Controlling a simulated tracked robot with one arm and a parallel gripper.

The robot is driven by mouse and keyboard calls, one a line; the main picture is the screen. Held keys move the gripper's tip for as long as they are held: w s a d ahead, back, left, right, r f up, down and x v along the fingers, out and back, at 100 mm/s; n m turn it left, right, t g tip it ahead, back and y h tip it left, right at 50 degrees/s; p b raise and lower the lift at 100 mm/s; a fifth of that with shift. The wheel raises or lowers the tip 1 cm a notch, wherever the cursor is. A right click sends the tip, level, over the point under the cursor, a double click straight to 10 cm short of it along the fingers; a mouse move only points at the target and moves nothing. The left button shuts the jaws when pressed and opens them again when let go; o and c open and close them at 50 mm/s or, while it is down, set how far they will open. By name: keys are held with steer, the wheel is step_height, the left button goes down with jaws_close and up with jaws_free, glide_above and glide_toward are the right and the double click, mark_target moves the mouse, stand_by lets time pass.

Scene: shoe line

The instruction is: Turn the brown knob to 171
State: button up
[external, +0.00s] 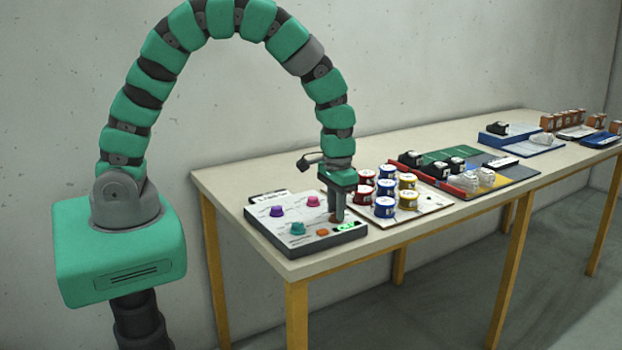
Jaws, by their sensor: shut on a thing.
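The panel also bears a purple knob (277,211), a pink knob (313,201), a teal knob (298,229) and an orange button (322,233). Right of my gripper, red, blue and yellow tins stand on a white board (432,205). Shoes and trays lie farther along the table (270,181).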

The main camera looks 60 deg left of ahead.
steer(key=shift+w, duration=0.1)
steer(key=o, duration=1)
step_height(320, 180, up, 14)
steer(key=shift+f, duration=0.15)
